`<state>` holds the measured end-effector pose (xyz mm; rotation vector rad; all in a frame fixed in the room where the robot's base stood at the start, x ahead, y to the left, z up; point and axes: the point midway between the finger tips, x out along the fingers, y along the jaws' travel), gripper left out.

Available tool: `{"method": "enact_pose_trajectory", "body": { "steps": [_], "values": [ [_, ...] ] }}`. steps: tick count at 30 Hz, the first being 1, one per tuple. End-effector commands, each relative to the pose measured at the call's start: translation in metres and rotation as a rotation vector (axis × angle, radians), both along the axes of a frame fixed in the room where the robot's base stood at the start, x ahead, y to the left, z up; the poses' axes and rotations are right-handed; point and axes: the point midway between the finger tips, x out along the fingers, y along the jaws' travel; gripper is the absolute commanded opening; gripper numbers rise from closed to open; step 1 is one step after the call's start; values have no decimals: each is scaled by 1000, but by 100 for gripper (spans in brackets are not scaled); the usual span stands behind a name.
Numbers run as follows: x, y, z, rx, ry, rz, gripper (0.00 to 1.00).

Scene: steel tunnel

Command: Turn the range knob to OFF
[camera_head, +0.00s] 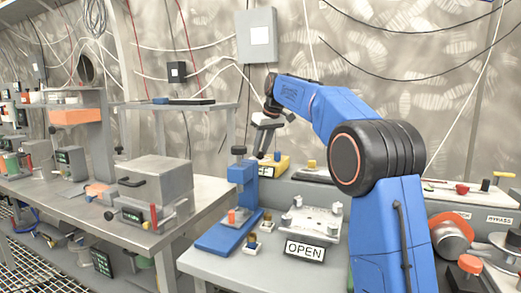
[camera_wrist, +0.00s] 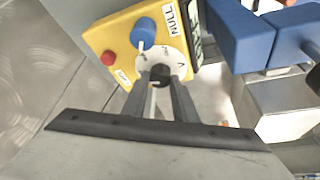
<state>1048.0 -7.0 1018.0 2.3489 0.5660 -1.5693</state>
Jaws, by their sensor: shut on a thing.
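The yellow meter box (camera_wrist: 107,37) shows at the top of the wrist view. On it are a round white dial plate (camera_wrist: 175,62) with small marks and a black knob (camera_wrist: 159,75) at its middle, which looks like the range knob. My gripper (camera_wrist: 158,90) has its two fingers on either side of this black knob, shut on it. The knob's pointer and most of the dial lettering are too small to read, and the fingers hide part of the plate. In the head view the yellow box (camera_head: 283,164) stands at the back of the bench, with my gripper (camera_head: 261,154) at its left.
A blue knob (camera_wrist: 144,31) beside a NULL label (camera_wrist: 172,20) and a red button (camera_wrist: 108,58) sit close by on the box. A blue press-like stand (camera_head: 240,190) stands nearby. An OPEN sign (camera_head: 304,250) and a clear plate (camera_head: 312,220) are in front.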

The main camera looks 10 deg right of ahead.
Motion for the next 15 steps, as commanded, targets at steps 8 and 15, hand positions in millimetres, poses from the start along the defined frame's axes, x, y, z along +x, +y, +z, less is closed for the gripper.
{"method": "enact_pose_trajectory", "body": {
  "steps": [8, 15],
  "values": [
    [1, -1, 0, -1, -2, 152, 3],
    [1, -2, 0, -1, -1, 212, 3]
  ]
}}
